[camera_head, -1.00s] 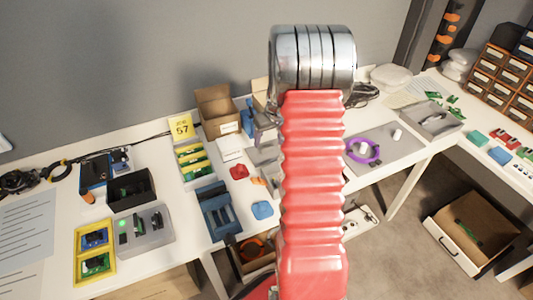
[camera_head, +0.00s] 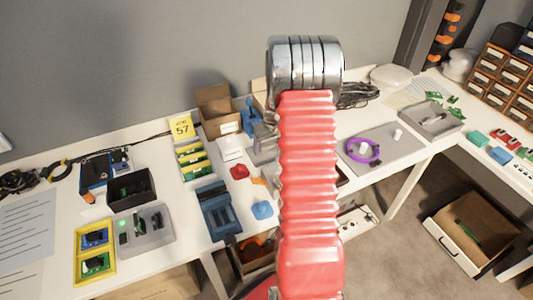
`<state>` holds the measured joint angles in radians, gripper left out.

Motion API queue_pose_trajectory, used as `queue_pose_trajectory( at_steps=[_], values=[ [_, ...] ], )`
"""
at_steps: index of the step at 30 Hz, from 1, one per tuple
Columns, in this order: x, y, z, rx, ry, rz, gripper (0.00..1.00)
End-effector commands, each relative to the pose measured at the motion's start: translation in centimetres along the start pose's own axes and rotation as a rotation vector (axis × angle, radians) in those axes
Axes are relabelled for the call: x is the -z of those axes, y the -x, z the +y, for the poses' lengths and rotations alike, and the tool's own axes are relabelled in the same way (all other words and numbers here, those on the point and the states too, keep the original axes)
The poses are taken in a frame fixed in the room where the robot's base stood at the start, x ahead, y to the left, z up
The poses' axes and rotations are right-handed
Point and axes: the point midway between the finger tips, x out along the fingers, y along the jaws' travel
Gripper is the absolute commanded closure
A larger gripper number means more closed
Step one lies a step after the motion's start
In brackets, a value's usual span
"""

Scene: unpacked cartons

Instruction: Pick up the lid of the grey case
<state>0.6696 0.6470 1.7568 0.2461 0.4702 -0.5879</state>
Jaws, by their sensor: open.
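A grey, flat-sided object (camera_head: 258,157) lies on the white table left of my red arm. It may be the grey case or its lid; the arm hides part of it and I cannot tell the two apart. My gripper (camera_head: 264,136) shows only in part as a small metallic shape at the left edge of my arm, above that grey object. Its jaws are open, and I see nothing held. I cannot tell how far it is above the table.
An open cardboard box (camera_head: 218,110) and a blue upright part (camera_head: 249,116) stand behind. A blue holder (camera_head: 218,210), red piece (camera_head: 239,172) and blue piece (camera_head: 262,210) lie nearby. A purple ring (camera_head: 363,151) lies on a grey mat (camera_head: 400,158) to the right.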

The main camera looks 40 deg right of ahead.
Motion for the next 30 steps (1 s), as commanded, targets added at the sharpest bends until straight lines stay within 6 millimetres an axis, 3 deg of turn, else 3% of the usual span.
queue_pose_trajectory(
  at_steps=[8,27,30],
  values=[
    [-0.02,0.02,0.01,0.000,0.000,0.000,0.34],
    [-0.02,0.02,0.01,0.000,0.000,0.000,0.79],
    [-0.01,0.02,0.01,0.000,0.000,0.000,0.82]
  ],
)
